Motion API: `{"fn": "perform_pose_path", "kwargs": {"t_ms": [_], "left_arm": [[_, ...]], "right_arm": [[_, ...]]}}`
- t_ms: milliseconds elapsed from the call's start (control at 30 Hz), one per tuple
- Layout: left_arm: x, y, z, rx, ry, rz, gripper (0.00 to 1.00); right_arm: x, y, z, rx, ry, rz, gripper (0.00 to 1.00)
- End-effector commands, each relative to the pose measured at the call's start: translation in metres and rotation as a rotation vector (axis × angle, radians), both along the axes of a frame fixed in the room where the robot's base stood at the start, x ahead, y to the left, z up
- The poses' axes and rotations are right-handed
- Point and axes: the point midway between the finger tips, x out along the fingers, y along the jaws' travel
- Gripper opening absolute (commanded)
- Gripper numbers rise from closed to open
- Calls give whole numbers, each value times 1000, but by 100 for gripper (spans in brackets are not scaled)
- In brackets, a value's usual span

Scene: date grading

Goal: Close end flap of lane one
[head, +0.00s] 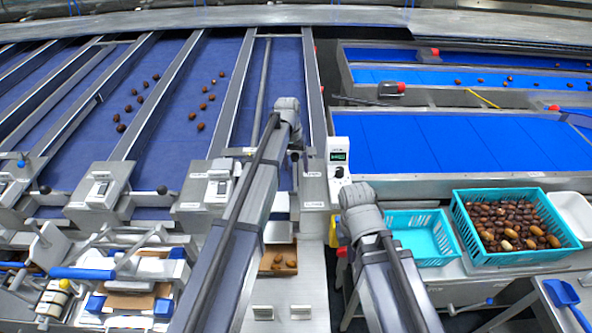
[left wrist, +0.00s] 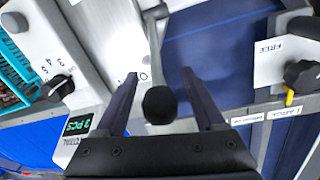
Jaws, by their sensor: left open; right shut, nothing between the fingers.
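In the left wrist view my left gripper (left wrist: 162,90) is open, with one finger on each side of a black ball knob (left wrist: 159,104). The knob sits on a metal lever (left wrist: 152,40) over a grey plate beside a blue belt. In the head view this gripper (head: 297,162) is at the front of the rightmost long blue lane (head: 284,80), beside the counter box; my arm hides much of this lane's end and the flap cannot be made out. My right wrist shows right of the lane ends, and the right gripper's fingers are mostly hidden.
A counter box (head: 339,160) stands close to the right of my left gripper. A teal crate of dates (head: 462,222) and an emptier teal crate (head: 446,256) stand at right. A small carton with dates (head: 266,271) lies below the lane. Other lane ends with black knobs (head: 162,190) are at left.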

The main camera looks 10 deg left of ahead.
Motion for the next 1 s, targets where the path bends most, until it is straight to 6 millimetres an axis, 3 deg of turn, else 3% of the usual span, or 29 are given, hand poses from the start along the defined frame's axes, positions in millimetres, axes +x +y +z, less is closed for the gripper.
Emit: {"fn": "perform_pose_path", "kwargs": {"t_ms": [200, 833, 1000], "left_arm": [[0, 0, 1, 0, 0, 0, 71], [0, 0, 0, 0, 0, 0, 0], [0, 0, 0, 0, 0, 0, 0]], "right_arm": [[0, 0, 1, 0, 0, 0, 0], [0, 0, 0, 0, 0, 0, 0], [0, 0, 0, 0, 0, 0, 0]]}}
